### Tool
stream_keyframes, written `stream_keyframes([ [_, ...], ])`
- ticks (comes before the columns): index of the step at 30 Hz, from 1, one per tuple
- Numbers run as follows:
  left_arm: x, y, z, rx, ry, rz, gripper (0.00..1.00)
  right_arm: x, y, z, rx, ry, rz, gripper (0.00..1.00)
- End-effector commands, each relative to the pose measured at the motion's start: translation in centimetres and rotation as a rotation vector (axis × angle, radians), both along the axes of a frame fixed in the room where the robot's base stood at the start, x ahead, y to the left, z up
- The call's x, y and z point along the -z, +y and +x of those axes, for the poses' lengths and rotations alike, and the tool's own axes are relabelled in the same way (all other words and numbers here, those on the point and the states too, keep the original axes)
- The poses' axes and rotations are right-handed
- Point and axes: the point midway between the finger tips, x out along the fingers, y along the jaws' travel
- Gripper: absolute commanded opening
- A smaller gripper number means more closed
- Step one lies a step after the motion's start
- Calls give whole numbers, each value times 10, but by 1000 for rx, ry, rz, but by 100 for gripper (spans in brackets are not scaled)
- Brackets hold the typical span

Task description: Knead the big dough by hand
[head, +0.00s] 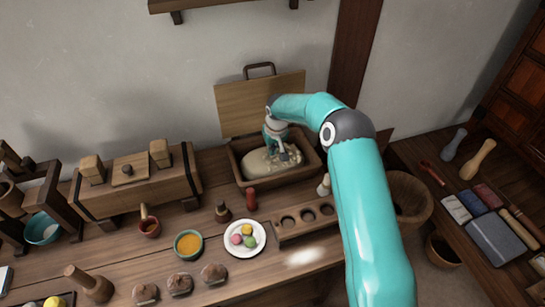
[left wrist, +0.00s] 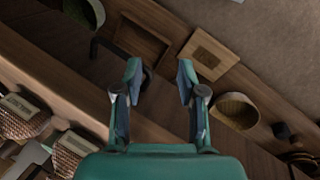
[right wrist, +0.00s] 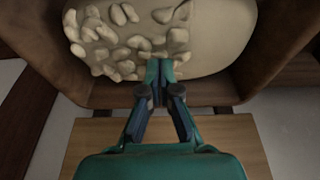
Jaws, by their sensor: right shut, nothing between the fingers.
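The big dough (head: 262,162) is a pale mass in a wooden trough (head: 308,168) at the back of the bench. In the right wrist view the dough (right wrist: 222,35) is smooth on the right and lumpy on the left. My right gripper (head: 284,155) is over the trough, shut and empty. In the right wrist view its fingertips (right wrist: 160,70) are at the lumpy edge of the dough; I cannot tell whether they touch it. My left gripper (left wrist: 158,70) shows only in its wrist view, open with nothing between its fingers, away from the dough.
A wooden board (head: 235,106) stands behind the trough. In front are a white plate (head: 232,248) with coloured balls, a bowl of orange liquid (head: 188,244), a rack with round holes (head: 290,230) and small bottles. A wooden box (head: 140,187) stands to the left. A basket (head: 408,195) is at right.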

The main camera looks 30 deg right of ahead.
Motion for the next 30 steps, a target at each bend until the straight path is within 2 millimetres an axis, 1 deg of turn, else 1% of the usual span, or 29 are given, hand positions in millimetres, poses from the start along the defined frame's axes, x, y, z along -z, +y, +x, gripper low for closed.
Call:
stream_keyframes([
  [15, 26, 0, 0, 0, 0, 0, 40, 32, 0, 0, 0, 2, 1, 0],
  [16, 23, 0, 0, 0, 0, 0, 40, 28, 0, 0, 0, 1, 0, 0],
  [23, 20, 0, 0, 0, 0, 0, 40, 26, 0, -1, 0, 2, 1, 0],
  [30, 12, 0, 0, 0, 0, 0, 40, 9, 0, 0, 0, 1, 0, 0],
])
